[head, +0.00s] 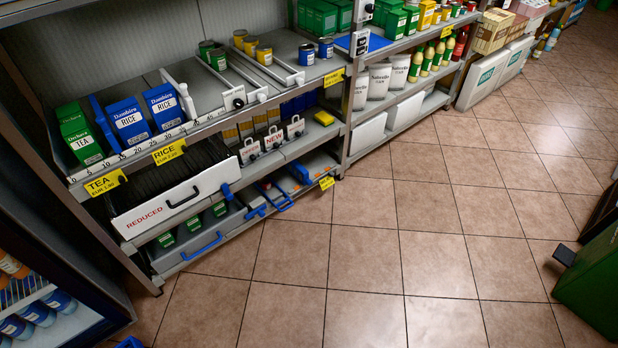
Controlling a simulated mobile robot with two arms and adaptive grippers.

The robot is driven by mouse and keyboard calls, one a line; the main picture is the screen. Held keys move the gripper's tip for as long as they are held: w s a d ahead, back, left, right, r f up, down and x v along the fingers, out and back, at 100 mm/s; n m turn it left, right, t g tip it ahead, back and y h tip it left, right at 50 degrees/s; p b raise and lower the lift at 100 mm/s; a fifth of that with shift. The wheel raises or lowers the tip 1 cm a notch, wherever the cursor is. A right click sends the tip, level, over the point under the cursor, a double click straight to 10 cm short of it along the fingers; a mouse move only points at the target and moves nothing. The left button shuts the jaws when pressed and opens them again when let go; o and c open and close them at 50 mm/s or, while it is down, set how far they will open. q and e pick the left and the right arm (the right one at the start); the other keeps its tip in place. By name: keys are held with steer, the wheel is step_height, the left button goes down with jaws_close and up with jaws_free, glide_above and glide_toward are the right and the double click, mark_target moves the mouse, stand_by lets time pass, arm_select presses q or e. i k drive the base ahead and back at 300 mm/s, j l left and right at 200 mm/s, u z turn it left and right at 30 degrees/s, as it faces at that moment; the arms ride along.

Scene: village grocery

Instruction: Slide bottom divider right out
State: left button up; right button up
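Neither of my grippers shows in the head view. The shelf unit stands at the left, with a top, a middle and a bottom level. On the bottom level, right of a grey bin (190,240) with a blue handle, several grey and blue pieces stand side by side. One blue-handled piece (279,202) reaches out near the front edge, and an orange and blue piece (299,173) is farther right. I cannot tell which of these is the bottom divider on the right. On the middle level, white-fronted pieces with black knobs (273,139) stand in a row, one marked NEW.
A white REDUCED drawer (175,199) sticks out at the middle left. Rice boxes (128,121), a tea box (79,134), cans (264,54) and white dividers (180,95) are on top. The tiled floor (400,260) in front is clear. A green box (592,282) stands at right.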

mark_target(295, 167)
steer(key=i+l+u, duration=0.1)
steer(key=i+l, duration=0.2)
steer(key=i+l+u, duration=0.1)
steer(key=i+l, duration=0.2)
steer(key=i+l+u, duration=0.15)
steer(key=l, duration=0.3)
steer(key=i+l+u, duration=0.1)
steer(key=i+l, duration=0.25)
steer(key=i+l+u, duration=0.1)
steer(key=l, duration=0.4)
steer(key=i, duration=0.1)
